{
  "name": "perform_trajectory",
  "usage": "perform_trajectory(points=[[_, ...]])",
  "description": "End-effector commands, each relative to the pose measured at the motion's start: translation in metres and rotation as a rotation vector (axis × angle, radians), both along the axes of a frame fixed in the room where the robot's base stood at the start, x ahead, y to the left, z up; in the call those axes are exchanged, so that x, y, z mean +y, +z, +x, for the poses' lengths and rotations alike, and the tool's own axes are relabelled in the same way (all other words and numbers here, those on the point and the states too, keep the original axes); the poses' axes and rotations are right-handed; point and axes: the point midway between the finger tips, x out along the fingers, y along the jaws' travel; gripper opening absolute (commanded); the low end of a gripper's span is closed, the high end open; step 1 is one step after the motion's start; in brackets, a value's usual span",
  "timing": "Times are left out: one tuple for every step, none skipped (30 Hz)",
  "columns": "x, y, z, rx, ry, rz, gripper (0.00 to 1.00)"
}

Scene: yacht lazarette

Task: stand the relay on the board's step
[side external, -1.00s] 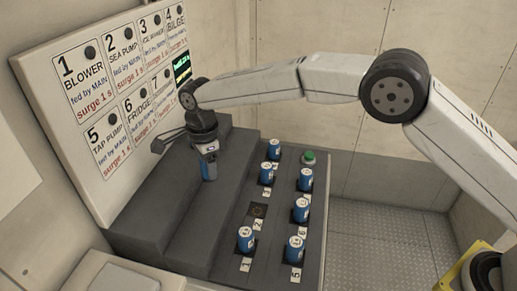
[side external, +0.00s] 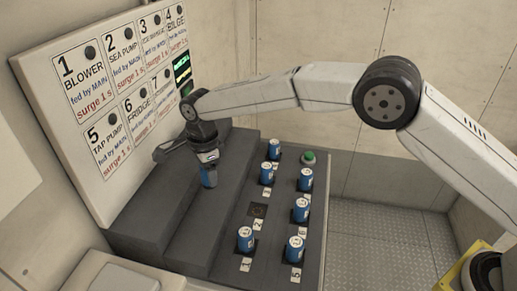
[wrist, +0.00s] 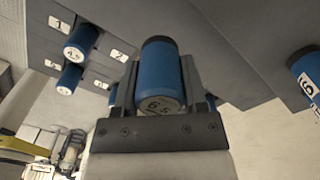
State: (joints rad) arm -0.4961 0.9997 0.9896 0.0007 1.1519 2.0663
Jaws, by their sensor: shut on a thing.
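My gripper (side external: 208,160) is shut on a blue relay (side external: 209,178) with a pale printed end. It holds the relay roughly upright over the grey stepped part of the board. In the wrist view, the held relay (wrist: 160,72) sits between the two fingers of my gripper (wrist: 158,95), its printed end towards the camera. The relay's lower end is close to the step (side external: 205,228); I cannot tell whether it touches. Socket 2 (side external: 258,210) on the board is empty.
Several other blue relays stand in numbered sockets, such as relay 1 (side external: 246,239) and relay 5 (side external: 295,249). A green button (side external: 309,158) is at the far end. A label panel (side external: 95,115) rises behind the steps. Another relay (wrist: 305,78) shows at the wrist view's right edge.

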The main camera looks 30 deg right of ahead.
Motion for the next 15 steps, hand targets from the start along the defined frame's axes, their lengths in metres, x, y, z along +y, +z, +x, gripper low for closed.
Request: perform_trajectory(points=[[0.0,-0.003,0.0,0.001,0.0,-0.001,0.0],[0.0,-0.004,0.0,0.001,0.0,-0.001,0.0],[0.0,-0.006,0.0,0.001,0.0,-0.001,0.0],[0.0,-0.008,0.0,0.001,0.0,-0.001,0.0],[0.0,-0.009,0.0,0.001,0.0,0.0,0.0],[0.0,-0.011,0.0,0.0,0.0,0.0,0.0],[0.0,-0.012,0.0,0.0,0.0,0.0,0.0],[0.0,-0.014,0.0,0.0,0.0,0.0,0.0],[0.0,-0.016,0.0,0.0,0.0,0.0,0.0],[0.0,-0.017,0.0,0.0,0.0,0.0,0.0],[0.0,-0.019,0.0,0.0,0.0,0.0,0.0],[0.0,-0.021,0.0,0.001,0.0,0.0,0.0],[0.0,-0.022,0.0,0.001,0.0,0.0,0.0],[0.0,-0.024,0.0,0.001,0.0,0.0,0.0],[0.0,-0.026,0.0,0.001,0.0,0.0,0.0]])
